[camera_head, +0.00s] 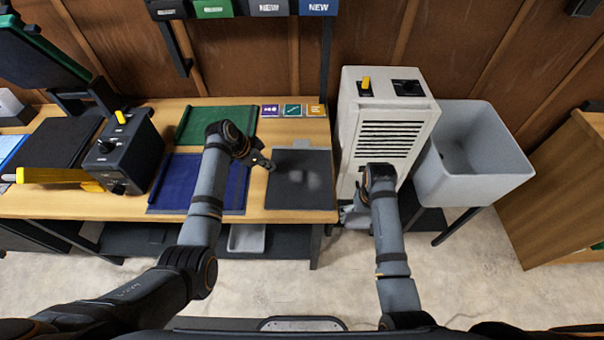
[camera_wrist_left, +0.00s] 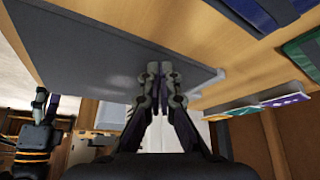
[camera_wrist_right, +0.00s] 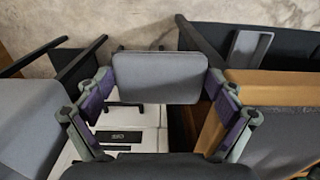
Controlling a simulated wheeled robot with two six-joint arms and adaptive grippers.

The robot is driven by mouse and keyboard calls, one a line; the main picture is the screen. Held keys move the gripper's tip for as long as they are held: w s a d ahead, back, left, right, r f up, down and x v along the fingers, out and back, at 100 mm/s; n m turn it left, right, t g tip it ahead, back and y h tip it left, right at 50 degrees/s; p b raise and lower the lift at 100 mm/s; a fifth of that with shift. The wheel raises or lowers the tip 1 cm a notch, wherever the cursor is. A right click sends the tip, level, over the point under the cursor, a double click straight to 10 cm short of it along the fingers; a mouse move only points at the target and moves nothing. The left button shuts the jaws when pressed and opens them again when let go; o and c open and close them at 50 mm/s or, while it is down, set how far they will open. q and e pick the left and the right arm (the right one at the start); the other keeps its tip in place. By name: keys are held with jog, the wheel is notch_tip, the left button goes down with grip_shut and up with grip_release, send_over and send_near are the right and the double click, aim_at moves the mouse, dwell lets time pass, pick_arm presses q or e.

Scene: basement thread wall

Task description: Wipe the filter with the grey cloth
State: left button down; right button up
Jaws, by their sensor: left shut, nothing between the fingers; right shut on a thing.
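A dark grey flat panel with pale smudges, apparently the filter (camera_head: 290,195), lies on the workbench; it is large in the left wrist view (camera_wrist_left: 90,55). My left gripper (camera_head: 269,165) is shut and empty over the panel's far left corner. Its closed fingertips (camera_wrist_left: 161,78) overlap the panel's edge in the left wrist view; I cannot tell whether they touch. My right gripper (camera_wrist_right: 158,85) is shut on a grey rounded pad, apparently the cloth (camera_wrist_right: 160,75), in front of the white vented unit. In the head view, the right forearm hides most of this gripper, and I cannot make out the pad.
The white unit (camera_head: 388,108) stands just right of the workbench (camera_head: 255,209), with a grey tub (camera_head: 483,185) beyond it. A blue mat (camera_head: 235,190), a green mat (camera_head: 190,123) and a black box with a yellow knob (camera_head: 122,150) occupy the bench left of the panel.

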pick_arm(q)
jog(key=shift+f, duration=0.4)
pick_arm(e)
jog(key=shift+f, duration=0.2)
jog(key=shift+r, duration=0.1)
pick_arm(q)
notch_tip(320, 180, up, 6)
jog(key=p, duration=0.6)
jog(key=shift+r, duration=0.15)
pick_arm(e)
notch_tip(320, 180, up, 6)
jog(key=shift+r, duration=0.1)
pick_arm(q)
jog(key=v, duration=1.2)
